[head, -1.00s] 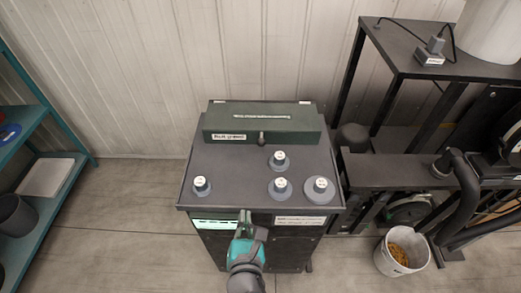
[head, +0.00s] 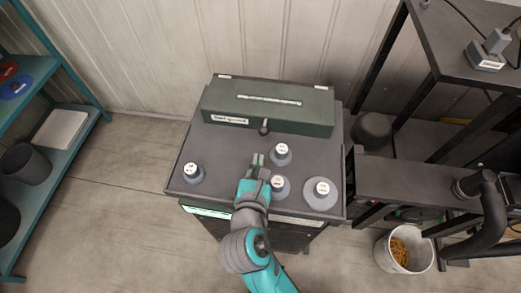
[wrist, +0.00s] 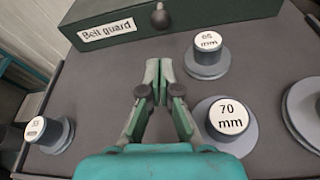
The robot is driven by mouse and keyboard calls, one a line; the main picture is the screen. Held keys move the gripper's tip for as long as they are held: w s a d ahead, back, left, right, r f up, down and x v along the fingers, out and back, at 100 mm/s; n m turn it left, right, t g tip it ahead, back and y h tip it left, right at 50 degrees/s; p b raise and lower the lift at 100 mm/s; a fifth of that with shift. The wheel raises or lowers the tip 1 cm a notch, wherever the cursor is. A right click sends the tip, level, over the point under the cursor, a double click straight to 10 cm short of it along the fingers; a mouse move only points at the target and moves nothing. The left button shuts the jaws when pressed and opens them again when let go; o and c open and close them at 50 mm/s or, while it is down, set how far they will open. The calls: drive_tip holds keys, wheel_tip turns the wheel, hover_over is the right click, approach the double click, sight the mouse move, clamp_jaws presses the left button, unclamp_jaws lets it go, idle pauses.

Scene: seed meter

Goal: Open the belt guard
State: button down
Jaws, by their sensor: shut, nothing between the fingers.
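The belt guard (head: 262,112) is a long dark green box at the back of the grey cabinet top (head: 212,150). It looks shut, with a pale slot on top. Its dark round knob (head: 264,128) sits at the middle of the front lower edge. In the wrist view the knob (wrist: 160,17) is beyond my fingertips, and the belt guard label (wrist: 106,29) is to its left. My gripper (head: 257,160) is shut and empty over the cabinet top, in front of the knob and apart from it. The fingertips also show in the wrist view (wrist: 158,64).
Round grey pulleys stand on the cabinet top: one at the left (head: 193,173), the 65 mm one (head: 281,154), the 70 mm one (head: 280,187) and a wider one (head: 320,194). A white bucket (head: 403,250) and dark machinery stand right. Teal shelves (head: 60,100) stand left.

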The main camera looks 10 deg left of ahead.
sight(260, 148)
drive_tip(key=x, duration=0.8)
drive_tip(key=shift+w+f, duration=0.1)
drive_tip(key=shift+w, duration=0.25)
